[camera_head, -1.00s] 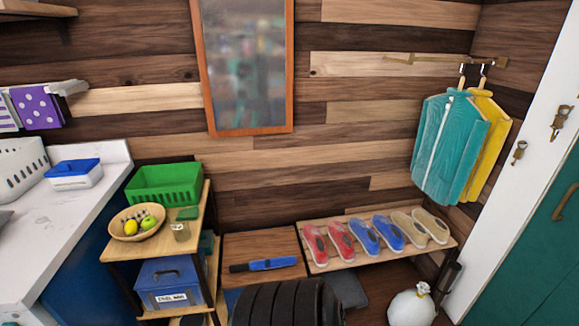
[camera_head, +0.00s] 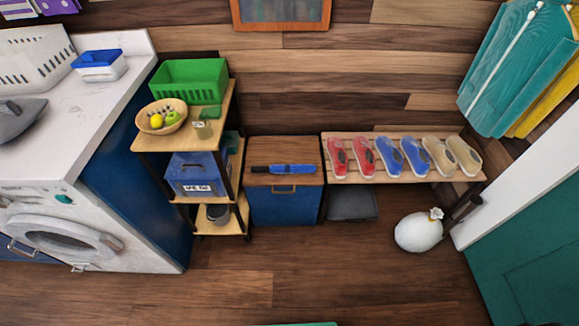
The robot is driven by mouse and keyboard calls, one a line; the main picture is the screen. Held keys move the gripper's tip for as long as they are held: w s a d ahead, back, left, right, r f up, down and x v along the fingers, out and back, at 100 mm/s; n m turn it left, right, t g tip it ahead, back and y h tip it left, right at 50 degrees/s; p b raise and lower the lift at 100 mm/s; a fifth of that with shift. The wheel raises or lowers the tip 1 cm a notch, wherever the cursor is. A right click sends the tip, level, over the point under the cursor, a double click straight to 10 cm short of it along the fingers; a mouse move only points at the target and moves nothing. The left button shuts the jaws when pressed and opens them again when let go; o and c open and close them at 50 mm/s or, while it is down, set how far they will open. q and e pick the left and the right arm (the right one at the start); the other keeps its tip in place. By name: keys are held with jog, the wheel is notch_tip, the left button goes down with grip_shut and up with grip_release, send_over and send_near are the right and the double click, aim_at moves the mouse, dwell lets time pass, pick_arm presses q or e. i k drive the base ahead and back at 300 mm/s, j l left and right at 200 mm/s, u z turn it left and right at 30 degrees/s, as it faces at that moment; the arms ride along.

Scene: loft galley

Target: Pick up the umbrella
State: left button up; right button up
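A short folded umbrella, blue with a black end (camera_head: 284,169), lies flat on the wooden top of a low blue cabinet (camera_head: 285,205). Its black end points left, and it lies near the front edge of the top. Nothing covers it. Neither of my grippers is in view.
A shelf cart (camera_head: 150,143) with a green basket (camera_head: 189,80) and a fruit bowl (camera_head: 162,116) stands left of the cabinet. A shoe bench (camera_head: 340,175) stands to its right, with a white sack (camera_head: 419,232) on the floor nearby. The wooden floor (camera_head: 330,275) in front is clear.

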aim_at(280, 168)
jog(key=z, duration=1.85)
jog(key=j+u, duration=0.15)
jog(key=u, duration=1.65)
jog(key=i+u, duration=0.45)
jog(key=i, duration=0.4)
